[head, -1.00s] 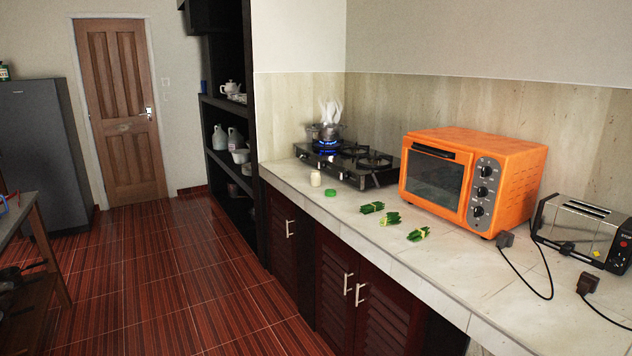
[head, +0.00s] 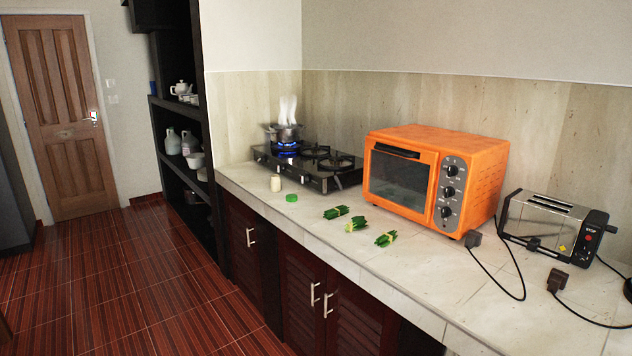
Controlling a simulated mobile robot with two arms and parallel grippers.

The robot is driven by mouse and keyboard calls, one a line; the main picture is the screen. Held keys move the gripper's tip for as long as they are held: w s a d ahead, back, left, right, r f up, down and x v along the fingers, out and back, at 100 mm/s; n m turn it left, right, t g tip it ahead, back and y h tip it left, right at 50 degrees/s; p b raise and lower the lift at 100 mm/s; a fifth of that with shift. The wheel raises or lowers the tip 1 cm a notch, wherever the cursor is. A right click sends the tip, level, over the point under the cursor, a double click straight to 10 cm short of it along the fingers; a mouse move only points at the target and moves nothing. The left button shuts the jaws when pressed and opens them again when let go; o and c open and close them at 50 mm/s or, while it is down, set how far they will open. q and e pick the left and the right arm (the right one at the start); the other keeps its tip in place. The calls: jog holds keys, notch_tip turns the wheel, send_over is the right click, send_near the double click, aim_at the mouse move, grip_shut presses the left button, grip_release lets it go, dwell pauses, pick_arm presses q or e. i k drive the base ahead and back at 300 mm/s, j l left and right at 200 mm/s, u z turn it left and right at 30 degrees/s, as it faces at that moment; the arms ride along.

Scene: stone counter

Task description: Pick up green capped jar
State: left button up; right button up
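A small cream-coloured jar (head: 275,184) stands upright on the stone counter, in front of the stove. A green lid (head: 291,198) lies flat on the counter just to the right of the jar, apart from it. The jar's top shows no green cap. Neither of my grippers is in the head view.
A black gas stove (head: 307,164) with a steaming pot (head: 283,133) over a blue flame stands behind the jar. Several green bundles (head: 336,212) lie on the counter (head: 420,264). An orange oven (head: 400,180) and a toaster (head: 548,222) with cords stand right. Tiled floor is open at left.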

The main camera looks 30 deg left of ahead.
aim_at(275, 183)
jog(key=i+j+z, duration=0.1)
jog(key=j, duration=0.25)
jog(key=i+j+z, duration=0.1)
jog(key=i+j, duration=0.15)
jog(key=i+j+z, duration=0.1)
jog(key=j, duration=0.35)
jog(key=i+j+z, duration=0.1)
jog(key=j, duration=0.3)
jog(key=i+j+z, duration=0.1)
jog(key=i+j, duration=0.15)
jog(key=i+j+z, duration=0.1)
jog(key=j, duration=0.4)
